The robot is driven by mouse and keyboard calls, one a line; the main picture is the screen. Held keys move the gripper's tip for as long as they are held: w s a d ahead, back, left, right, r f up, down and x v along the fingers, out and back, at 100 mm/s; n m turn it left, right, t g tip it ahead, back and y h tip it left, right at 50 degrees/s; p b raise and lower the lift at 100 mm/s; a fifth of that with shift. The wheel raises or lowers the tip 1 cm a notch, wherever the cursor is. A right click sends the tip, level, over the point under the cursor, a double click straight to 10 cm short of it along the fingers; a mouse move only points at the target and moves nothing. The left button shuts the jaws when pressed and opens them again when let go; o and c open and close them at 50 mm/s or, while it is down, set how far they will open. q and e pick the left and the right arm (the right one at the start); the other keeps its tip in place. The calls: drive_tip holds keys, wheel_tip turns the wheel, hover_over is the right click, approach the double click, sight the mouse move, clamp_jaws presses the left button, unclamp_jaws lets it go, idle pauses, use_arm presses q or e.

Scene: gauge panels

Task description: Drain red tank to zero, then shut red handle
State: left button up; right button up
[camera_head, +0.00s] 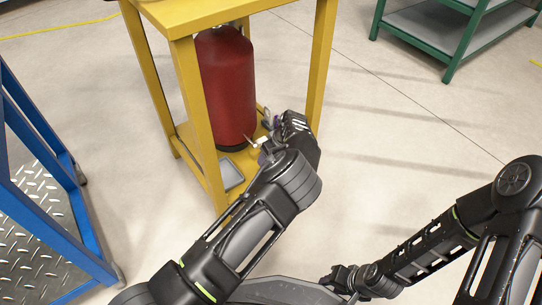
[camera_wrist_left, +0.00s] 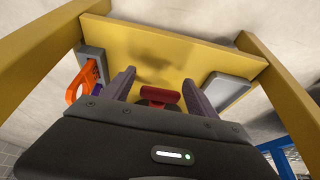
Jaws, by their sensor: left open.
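The red tank (camera_head: 226,85) stands upright inside a yellow frame (camera_head: 196,110) in the head view. In the left wrist view, a red handle (camera_wrist_left: 160,95) shows against a yellow panel (camera_wrist_left: 170,55), partly hidden by my gripper body. My left gripper (camera_wrist_left: 158,79) is open, with one finger on each side of the red handle; I cannot tell whether they touch it. In the head view my left arm reaches to the lower right of the tank. My right gripper (camera_head: 339,277) is low near the bottom, away from the tank; its jaws are unclear. No gauge reading is visible.
An orange handle (camera_wrist_left: 80,85) sits on a grey plate left of my fingers. Another grey plate (camera_wrist_left: 228,90) is at right. A blue frame (camera_head: 50,200) stands at left and a green rack (camera_head: 440,25) at upper right. Open floor (camera_head: 400,130) lies to the right.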

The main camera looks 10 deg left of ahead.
use_arm(q)
drive_tip(key=p+v, duration=0.2)
drive_tip(key=v, duration=0.4)
drive_tip(key=shift+r, duration=0.3)
drive_tip(key=shift+s+d, duration=0.1)
drive_tip(key=shift+s, duration=0.1)
